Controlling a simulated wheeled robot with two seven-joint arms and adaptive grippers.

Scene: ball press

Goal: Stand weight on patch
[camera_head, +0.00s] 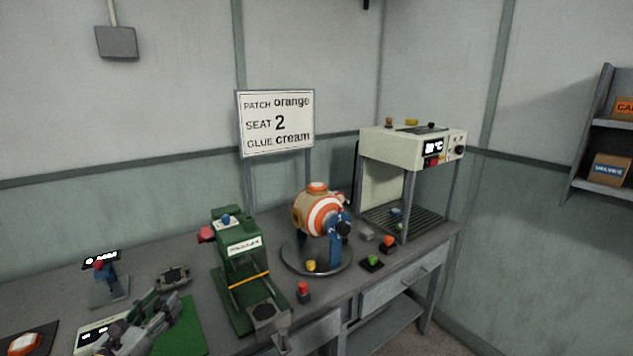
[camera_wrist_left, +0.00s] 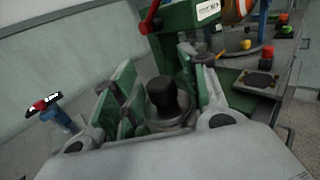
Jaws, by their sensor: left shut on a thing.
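My left gripper (camera_head: 160,312) is low over the left part of the bench, left of the green press (camera_head: 240,260). In the left wrist view its green-padded fingers (camera_wrist_left: 160,105) are shut on a grey weight with a dark knob (camera_wrist_left: 163,95), which appears upright. The weight cannot be made out in the head view. The ball (camera_head: 318,212), tan with orange and white rings, sits in a blue-armed holder on a round base. An orange patch-like disc (camera_head: 317,187) shows on its top. My gripper is well apart from the ball. My right gripper is out of view.
A sign (camera_head: 275,123) reads patch orange, seat 2, glue cream. A cream oven-like unit (camera_head: 413,142) on legs stands at the right. A red-topped block (camera_head: 303,291) and a green-topped one (camera_head: 373,261) stand near the front edge. A blue stand (camera_head: 105,280) is at the left.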

